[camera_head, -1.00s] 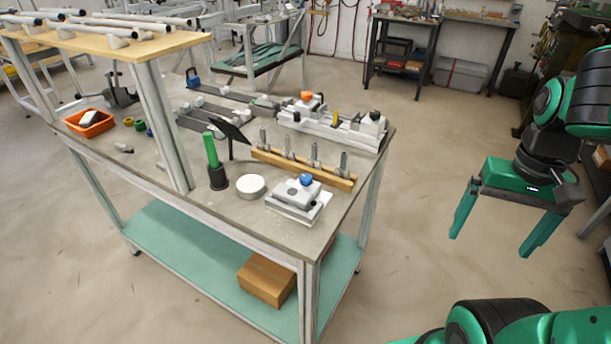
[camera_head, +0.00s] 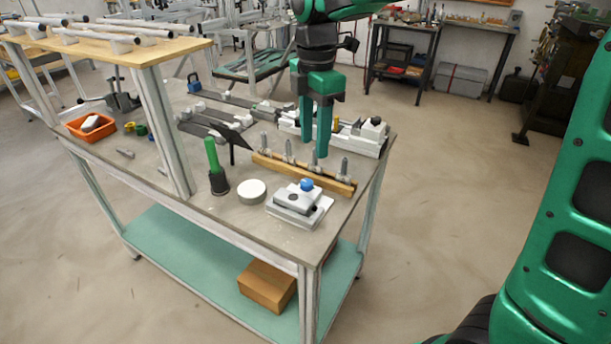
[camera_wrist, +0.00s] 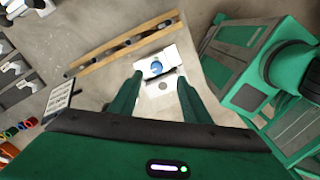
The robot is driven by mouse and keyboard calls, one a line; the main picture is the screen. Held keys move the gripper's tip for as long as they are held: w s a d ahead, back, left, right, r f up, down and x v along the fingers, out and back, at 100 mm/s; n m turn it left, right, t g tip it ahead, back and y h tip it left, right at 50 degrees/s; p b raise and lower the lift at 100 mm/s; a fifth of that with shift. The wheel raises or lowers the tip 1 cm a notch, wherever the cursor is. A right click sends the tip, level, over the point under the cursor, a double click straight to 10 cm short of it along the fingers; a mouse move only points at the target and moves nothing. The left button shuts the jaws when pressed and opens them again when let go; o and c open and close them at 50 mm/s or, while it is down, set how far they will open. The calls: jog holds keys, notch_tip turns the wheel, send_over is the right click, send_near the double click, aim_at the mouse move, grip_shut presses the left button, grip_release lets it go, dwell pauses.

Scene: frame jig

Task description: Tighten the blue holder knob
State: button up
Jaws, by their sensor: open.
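The blue holder knob (camera_head: 306,185) sits on top of a white and grey block holder (camera_head: 293,205) at the near right corner of the bench. In the wrist view the knob (camera_wrist: 157,67) shows beyond and between my fingertips, on its holder (camera_wrist: 160,87). My gripper (camera_head: 315,150) is open and empty, pointing down above the bench. In the head view it appears above and behind the knob, over the wooden rail. It does not touch the knob.
A wooden rail (camera_head: 272,165) with several upright grey pegs stands behind the holder. A white disc (camera_head: 251,190) and a green-handled tool in a dark cup (camera_head: 218,182) stand to its left. A white fixture (camera_head: 372,130) is at the back right.

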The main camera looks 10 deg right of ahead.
aim_at(307, 181)
jog(key=shift+n, duration=0.4)
jog(key=f, duration=0.3)
jog(key=a+f, duration=0.1)
jog(key=f, duration=0.6)
jog(key=shift+w+a+f, duration=0.15)
jog(key=shift+a+f, duration=0.1)
jog(key=shift+f, duration=0.15)
jog(key=c, duration=1)
jog(key=shift+c, duration=0.2)
